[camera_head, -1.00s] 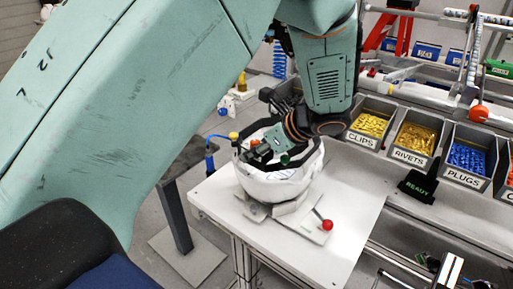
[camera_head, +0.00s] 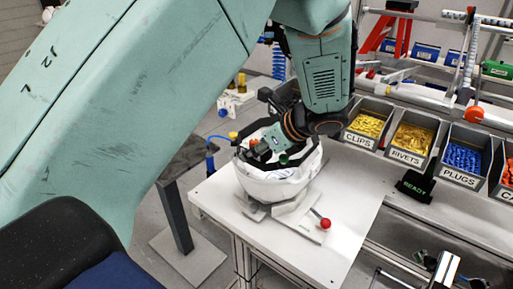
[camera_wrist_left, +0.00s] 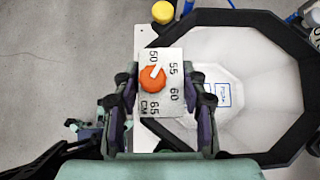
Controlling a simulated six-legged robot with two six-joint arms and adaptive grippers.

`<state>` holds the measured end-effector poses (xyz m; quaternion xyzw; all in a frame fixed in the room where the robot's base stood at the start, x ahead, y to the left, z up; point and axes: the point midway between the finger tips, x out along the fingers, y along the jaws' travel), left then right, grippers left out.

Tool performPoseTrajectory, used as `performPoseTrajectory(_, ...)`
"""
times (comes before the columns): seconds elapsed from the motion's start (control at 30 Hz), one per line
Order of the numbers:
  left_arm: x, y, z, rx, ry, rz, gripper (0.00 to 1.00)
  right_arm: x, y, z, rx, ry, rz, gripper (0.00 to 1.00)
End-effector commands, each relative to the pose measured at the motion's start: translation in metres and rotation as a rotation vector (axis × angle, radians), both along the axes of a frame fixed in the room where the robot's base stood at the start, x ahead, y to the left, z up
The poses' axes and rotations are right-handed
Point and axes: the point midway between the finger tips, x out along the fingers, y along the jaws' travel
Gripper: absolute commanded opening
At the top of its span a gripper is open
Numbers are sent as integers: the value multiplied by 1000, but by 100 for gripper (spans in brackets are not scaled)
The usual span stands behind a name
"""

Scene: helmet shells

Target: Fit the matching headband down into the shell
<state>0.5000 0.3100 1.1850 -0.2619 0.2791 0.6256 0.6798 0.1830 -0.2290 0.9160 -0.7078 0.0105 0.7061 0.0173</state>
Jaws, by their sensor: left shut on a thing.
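A white helmet shell (camera_head: 272,188) sits open side up on a grey fixture on the white table in the head view. The black octagonal headband (camera_wrist_left: 240,17) shows in the wrist view over the shell's pale inside (camera_wrist_left: 235,70). In the head view the band (camera_head: 238,152) is at the shell's rim, and my arm hides much of it. How deep it sits cannot be told. My left gripper (camera_wrist_left: 162,104) is shut on the headband's metal dial plate, which carries an orange knob (camera_wrist_left: 152,79) and size numbers. The left gripper (camera_head: 268,146) is above the shell.
A red-knobbed lever (camera_head: 325,223) stands at the fixture's front right. Bins of clips (camera_head: 366,126), rivets (camera_head: 412,138) and plugs (camera_head: 464,156) line the right, near a black READY sign (camera_head: 416,185). The white table top (camera_head: 345,205) is clear right of the fixture.

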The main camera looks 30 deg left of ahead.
Motion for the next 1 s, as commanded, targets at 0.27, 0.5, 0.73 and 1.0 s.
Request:
performPoseTrajectory(0.27, 0, -1, 1, 0, 0, 0, 4, 0, 0, 2, 0, 0, 0, 40)
performPoseTrajectory(0.5, 1, -4, 1, 1, -1, -1, 4, 0, 0, 8, 0, 0, 0, 40)
performPoseTrajectory(0.73, 1, -4, 0, 0, -1, 0, 4, 0, 0, 7, 0, 0, 0, 40)
performPoseTrajectory(1.0, 1, -4, 0, 0, -1, -1, 4, 0, 0, 7, 0, 0, 0, 40)
